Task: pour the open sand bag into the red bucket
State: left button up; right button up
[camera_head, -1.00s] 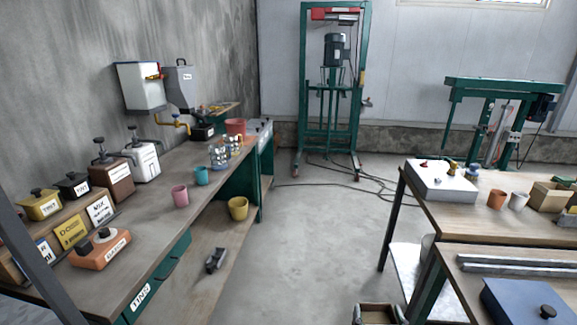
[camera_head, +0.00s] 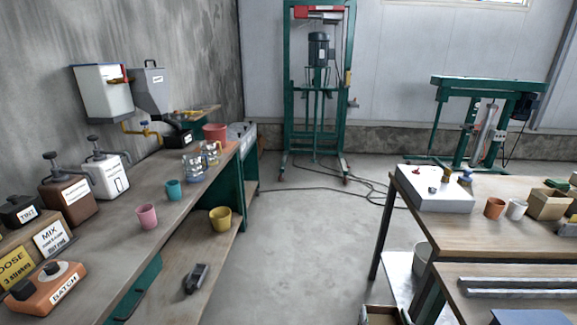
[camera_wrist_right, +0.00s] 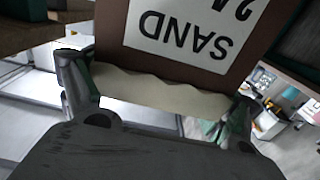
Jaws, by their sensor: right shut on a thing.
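The open sand bag (camera_wrist_right: 175,62) fills the upper middle of the right wrist view. It is brown with a white label reading SAND, upside down in this view, and has a pale wavy band along its near edge. My right gripper (camera_wrist_right: 158,98) is shut on it, with a finger at each side. The red bucket (camera_head: 215,132) stands at the far end of the left bench in the head view, behind glass jars, well away from the bag. I cannot make out either gripper clearly in the head view. My left gripper is not in view.
The left bench (camera_head: 190,215) carries a pink cup (camera_head: 147,216), a teal cup (camera_head: 174,189) and labelled containers; a yellow pot (camera_head: 220,218) is on its lower shelf. Tables (camera_head: 460,235) stand at right. Cables (camera_head: 320,190) cross the floor.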

aim_at(215, 132)
jog(key=i, duration=1.2)
jog(key=i+l+u, duration=0.15)
jog(key=i, duration=0.25)
jog(key=i+l+u, duration=0.1)
jog(key=i+u, duration=0.2)
jog(key=u, duration=0.15)
jog(key=i+l+u, duration=0.2)
jog(key=u, duration=0.25)
jog(key=i+l+u, duration=0.6)
jog(key=u, duration=0.25)
jog(key=l, duration=0.1)
